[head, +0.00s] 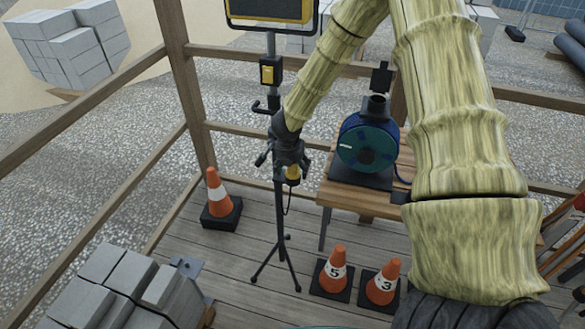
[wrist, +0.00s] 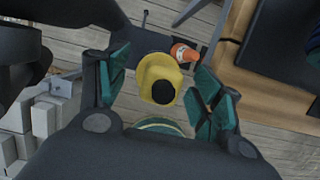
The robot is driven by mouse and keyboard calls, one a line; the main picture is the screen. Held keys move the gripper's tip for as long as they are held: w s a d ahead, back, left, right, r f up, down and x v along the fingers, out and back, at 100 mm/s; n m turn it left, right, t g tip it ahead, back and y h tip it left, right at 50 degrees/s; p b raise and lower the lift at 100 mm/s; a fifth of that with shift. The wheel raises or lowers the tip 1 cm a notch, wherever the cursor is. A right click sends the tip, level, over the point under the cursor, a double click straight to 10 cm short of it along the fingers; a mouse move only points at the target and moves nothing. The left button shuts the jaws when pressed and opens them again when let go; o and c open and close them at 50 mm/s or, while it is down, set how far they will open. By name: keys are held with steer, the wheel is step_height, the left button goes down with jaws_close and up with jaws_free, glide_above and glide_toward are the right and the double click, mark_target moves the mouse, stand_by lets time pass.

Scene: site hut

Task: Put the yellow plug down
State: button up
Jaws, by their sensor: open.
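The yellow plug (head: 292,173) is just below my gripper (head: 286,160), in front of the lamp stand's pole (head: 279,215) in the head view. A thin dark cable hangs beneath it. In the wrist view the plug (wrist: 150,70) shows as a yellow rounded body with a dark round end, between the two green-padded fingers of my gripper (wrist: 166,80). The fingers are spread, with gaps visible on both sides of the plug. I cannot tell what bears the plug; part of it is hidden by my gripper in the head view.
A wooden table (head: 343,196) with a blue cable reel (head: 368,143) stands right of the pole. Cones numbered 5 (head: 335,272) and 3 (head: 382,285) stand before it. Another cone (head: 218,197) is left. Grey blocks (head: 108,284) lie front left.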

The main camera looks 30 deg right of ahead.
steer(key=b+v, duration=0.1)
steer(key=v, duration=0.4)
steer(key=shift+a+r, duration=0.1)
steer(key=shift+r, duration=0.1)
steer(key=s+a+b, duration=0.5)
steer(key=s+a, duration=0.3)
steer(key=a, duration=0.1)
steer(key=s+a+f+n+h, duration=0.1)
steer(key=s+f+n, duration=0.5)
steer(key=f+n, duration=0.55)
steer(key=s+a+f+n, duration=0.1)
steer(key=s+f+n, duration=0.6)
steer(key=n, duration=0.7)
steer(key=s+a+f+n+g+y, duration=0.1)
steer(key=s+a+f+n, duration=0.3)
steer(key=s+n, duration=0.4)
steer(key=s+a+f+n+g+y, duration=0.1)
steer(key=s+a+f+n, duration=0.3)
steer(key=s+n, duration=0.5)
step_height(320, 180, down, 2)
steer(key=n+y, duration=0.1)
steer(key=n, duration=0.2)
steer(key=shift+s+f, duration=0.15)
steer(key=shift+s, duration=0.15)
